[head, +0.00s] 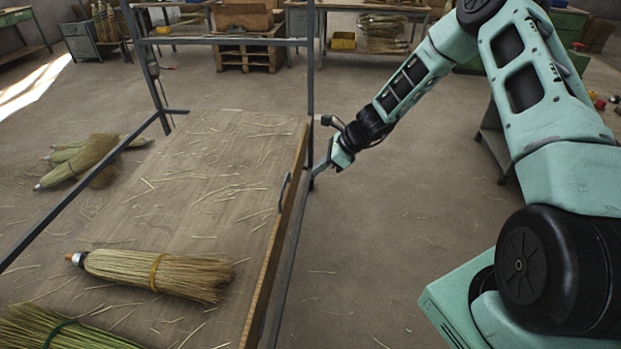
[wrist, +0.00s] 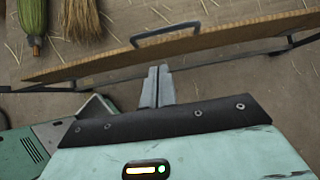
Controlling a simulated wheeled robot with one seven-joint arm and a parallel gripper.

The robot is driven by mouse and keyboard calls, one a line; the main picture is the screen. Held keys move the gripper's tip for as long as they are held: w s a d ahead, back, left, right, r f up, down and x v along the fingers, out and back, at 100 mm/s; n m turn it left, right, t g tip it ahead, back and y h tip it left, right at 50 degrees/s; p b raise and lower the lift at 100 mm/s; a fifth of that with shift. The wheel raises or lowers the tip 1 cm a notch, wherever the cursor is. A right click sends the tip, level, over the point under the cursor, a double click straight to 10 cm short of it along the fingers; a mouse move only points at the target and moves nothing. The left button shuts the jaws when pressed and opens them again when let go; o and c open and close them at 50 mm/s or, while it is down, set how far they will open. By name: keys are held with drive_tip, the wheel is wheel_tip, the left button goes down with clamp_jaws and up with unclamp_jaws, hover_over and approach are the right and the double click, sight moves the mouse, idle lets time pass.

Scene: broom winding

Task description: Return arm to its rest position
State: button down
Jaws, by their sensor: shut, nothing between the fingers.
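My gripper (head: 322,168) is at the end of my arm, just right of the wooden table's side board in the head view. In the wrist view my gripper (wrist: 157,72) has its two fingers together with nothing between them. The fingers point toward the board's edge, near a grey metal handle (wrist: 165,33) on it. The same handle (head: 283,190) shows in the head view, left of and a little below the gripper. My arm reaches in from the right, bent at the elbow, above open floor.
A straw broom head with a yellow band (head: 155,273) and a greener one (head: 55,330) lie on the straw-littered table (head: 200,185). A dark metal frame (head: 311,80) rises beside the gripper. More brooms (head: 85,158) lie on the floor at left. Floor right of the table is clear.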

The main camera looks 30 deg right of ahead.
drive_tip(key=shift+v, duration=0.85)
drive_tip(key=s+a+r+n+g, duration=0.2)
drive_tip(key=s+a+r+n, duration=0.45)
drive_tip(key=a, duration=0.25)
drive_tip(key=s+a+r+n+g, duration=0.2)
drive_tip(key=s+a+r+n, duration=0.45)
drive_tip(key=a+n, duration=0.2)
drive_tip(key=s+a+r+n+h, duration=0.1)
drive_tip(key=s+r+n+h, duration=0.2)
drive_tip(key=s+n, duration=0.5)
drive_tip(key=s+a+r+n+h, duration=0.1)
drive_tip(key=s+r+n+h, duration=0.2)
drive_tip(key=s+n, duration=0.6)
drive_tip(key=s+r, duration=0.1)
drive_tip(key=s, duration=0.6)
drive_tip(key=shift+r, duration=0.2)
drive_tip(key=shift+s+a, duration=0.1)
